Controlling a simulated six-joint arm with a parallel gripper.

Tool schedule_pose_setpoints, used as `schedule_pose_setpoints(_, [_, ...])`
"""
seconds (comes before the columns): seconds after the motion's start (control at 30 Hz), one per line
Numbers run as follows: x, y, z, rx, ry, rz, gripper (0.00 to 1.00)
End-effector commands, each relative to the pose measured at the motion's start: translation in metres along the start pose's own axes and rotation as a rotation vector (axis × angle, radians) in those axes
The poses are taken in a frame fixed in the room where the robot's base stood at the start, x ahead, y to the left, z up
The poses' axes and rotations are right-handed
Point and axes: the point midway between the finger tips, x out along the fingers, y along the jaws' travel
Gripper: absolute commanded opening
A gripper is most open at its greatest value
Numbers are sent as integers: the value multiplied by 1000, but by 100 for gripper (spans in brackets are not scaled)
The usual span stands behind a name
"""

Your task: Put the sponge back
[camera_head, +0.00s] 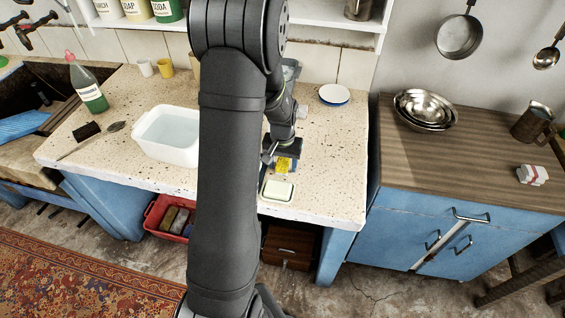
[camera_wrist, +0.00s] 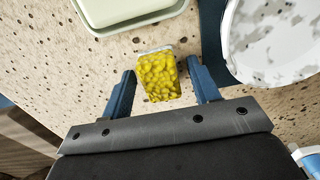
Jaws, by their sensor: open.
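A small yellow block with a bubbly texture and a pale grey edge, apparently the sponge (camera_wrist: 158,76), shows between the fingers of my gripper (camera_wrist: 160,70) in the wrist view. My gripper is open, with a gap on each side of the sponge. In the head view the sponge (camera_head: 284,165) shows yellow on the speckled counter, under my gripper (camera_head: 282,157), which partly hides it. Whether the fingertips reach down beside it is hard to tell. A pale green shallow dish (camera_head: 278,190) lies just in front of it, near the counter's front edge; the dish (camera_wrist: 133,12) is empty where visible.
A white tub (camera_head: 168,153) stands left of my arm on the counter (camera_head: 330,180). A round white lid with a blue rim (camera_head: 334,94) is behind right. The counter's right front is clear.

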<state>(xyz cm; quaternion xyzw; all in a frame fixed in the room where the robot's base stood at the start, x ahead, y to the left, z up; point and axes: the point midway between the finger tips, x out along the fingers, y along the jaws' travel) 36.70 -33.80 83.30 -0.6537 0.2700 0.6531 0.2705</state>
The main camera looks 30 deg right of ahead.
Motion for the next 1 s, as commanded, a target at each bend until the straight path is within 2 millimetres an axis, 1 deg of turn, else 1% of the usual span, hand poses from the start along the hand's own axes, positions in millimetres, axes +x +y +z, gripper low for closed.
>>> schedule_pose_setpoints(0.13, [-6, 0, 0, 0, 2, 0, 56])
schedule_pose_setpoints(0.27, [-24, 0, -1, 0, 5, 0, 56])
schedule_pose_setpoints(0.5, [-75, 0, -1, 0, 5, 0, 56])
schedule_pose_setpoints(0.6, [-95, 0, -1, 0, 5, 1, 56])
schedule_pose_setpoints(0.7, [-109, 0, 0, 0, 3, 1, 56])
schedule_pose_setpoints(0.83, [-120, 0, 0, 0, 2, 1, 56])
schedule_pose_setpoints(1.0, [-124, 0, 0, 0, 0, 1, 56])
